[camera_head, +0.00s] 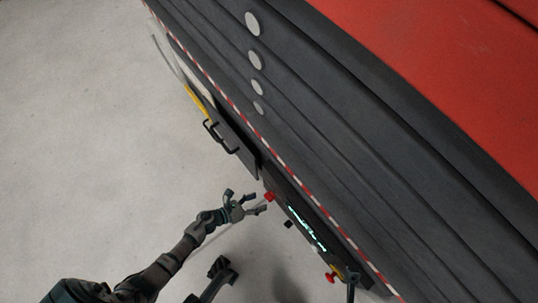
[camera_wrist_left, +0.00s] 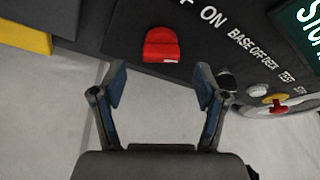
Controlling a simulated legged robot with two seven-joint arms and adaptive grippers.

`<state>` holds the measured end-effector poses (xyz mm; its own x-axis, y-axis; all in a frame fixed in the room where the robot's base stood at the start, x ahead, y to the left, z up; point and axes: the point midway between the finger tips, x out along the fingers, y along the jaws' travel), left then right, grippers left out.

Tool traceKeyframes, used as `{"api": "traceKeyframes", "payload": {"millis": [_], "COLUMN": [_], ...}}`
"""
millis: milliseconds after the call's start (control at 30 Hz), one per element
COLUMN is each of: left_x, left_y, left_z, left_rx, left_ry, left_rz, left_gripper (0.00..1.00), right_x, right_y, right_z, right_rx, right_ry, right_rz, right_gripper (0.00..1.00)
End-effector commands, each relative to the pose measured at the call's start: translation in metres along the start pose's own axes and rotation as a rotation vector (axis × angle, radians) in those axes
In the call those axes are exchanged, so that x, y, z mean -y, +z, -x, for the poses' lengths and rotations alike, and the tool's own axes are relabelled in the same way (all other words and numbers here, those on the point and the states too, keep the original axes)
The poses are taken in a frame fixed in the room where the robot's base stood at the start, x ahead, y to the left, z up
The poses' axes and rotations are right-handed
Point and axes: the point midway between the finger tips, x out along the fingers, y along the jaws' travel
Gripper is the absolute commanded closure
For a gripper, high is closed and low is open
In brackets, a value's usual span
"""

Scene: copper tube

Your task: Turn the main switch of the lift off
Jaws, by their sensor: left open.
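The red main switch (camera_head: 269,196) sits on the dark side panel of the lift, just beyond my left gripper (camera_head: 247,202). In the left wrist view the red switch (camera_wrist_left: 161,45) is a blocky knob beside white lettering that reads ON, with a partly cut-off word before it. My left gripper (camera_wrist_left: 161,86) is open and empty. Its two fingers stand on either side of the switch's line, with the knob ahead of the fingertips and apart from them.
The control panel has a lit display (camera_head: 307,229), a black knob (camera_wrist_left: 227,80) and a red and yellow button (camera_wrist_left: 276,101). A black handle (camera_head: 219,136) juts from the lift's side near a yellow part (camera_head: 196,98). Grey floor (camera_head: 90,130) is clear at left.

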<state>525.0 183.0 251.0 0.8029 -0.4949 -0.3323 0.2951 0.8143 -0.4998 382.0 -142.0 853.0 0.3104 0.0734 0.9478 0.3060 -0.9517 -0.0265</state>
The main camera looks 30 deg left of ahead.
Motion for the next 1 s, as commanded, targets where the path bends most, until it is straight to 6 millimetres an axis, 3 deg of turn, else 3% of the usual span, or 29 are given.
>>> {"api": "traceKeyframes", "payload": {"millis": [233,600,867,1000], "left_x": [0.000,0.001,0.000,0.000], "left_y": [-0.003,0.000,0.000,0.000], "left_z": [-0.035,-0.041,-0.041,-0.040], "left_rx": [-0.002,0.001,0.000,0.000], "left_ry": [0.000,-0.001,0.000,0.000], "left_rz": [0.002,0.000,0.001,0.002], "left_gripper": [0.27,0.27,0.87,0.87], "right_x": [0.001,0.000,0.000,0.000], "right_y": [0.003,0.005,0.005,0.005], "right_z": [-0.001,-0.002,-0.002,-0.002], "right_rx": [-0.029,-0.033,-0.034,-0.034], "right_ry": [-0.010,-0.012,-0.011,-0.011], "right_rz": [0.002,0.002,0.002,0.002], "right_gripper": [1.00,1.00,1.00,1.00]}}
